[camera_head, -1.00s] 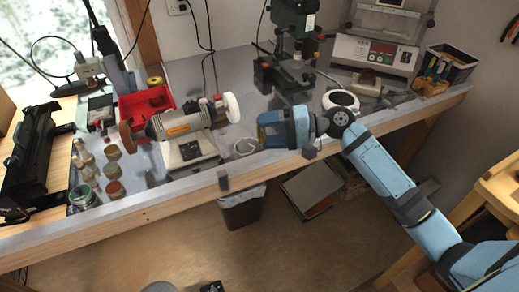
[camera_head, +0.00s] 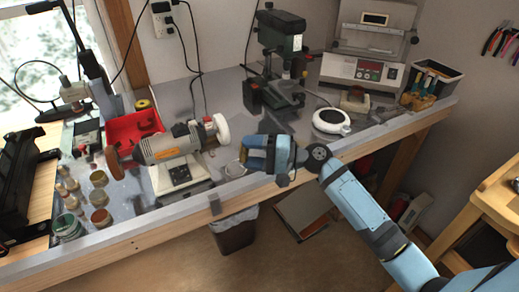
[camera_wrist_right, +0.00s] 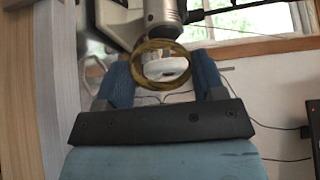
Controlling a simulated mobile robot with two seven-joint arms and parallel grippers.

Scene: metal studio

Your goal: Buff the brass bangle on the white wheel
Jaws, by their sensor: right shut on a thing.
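The bench polisher (camera_head: 167,146) stands on the bench, with the white wheel (camera_head: 220,128) on its right end and a brown wheel (camera_head: 114,162) on its left. My right gripper (camera_head: 247,152) is just right of and in front of the white wheel, apart from it in the head view. In the right wrist view, the brass bangle (camera_wrist_right: 160,43) is held between the blue fingers of my right gripper (camera_wrist_right: 163,77), its opening facing the camera. The white wheel (camera_wrist_right: 166,69) shows through the ring. Whether they touch cannot be told. My left gripper is out of view.
A red bin (camera_head: 134,128) is behind the polisher. Several jars (camera_head: 99,198) stand to its left. A drill press (camera_head: 280,50) stands behind my gripper, and a round white device (camera_head: 331,121) is to the right. Cables hang behind the polisher.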

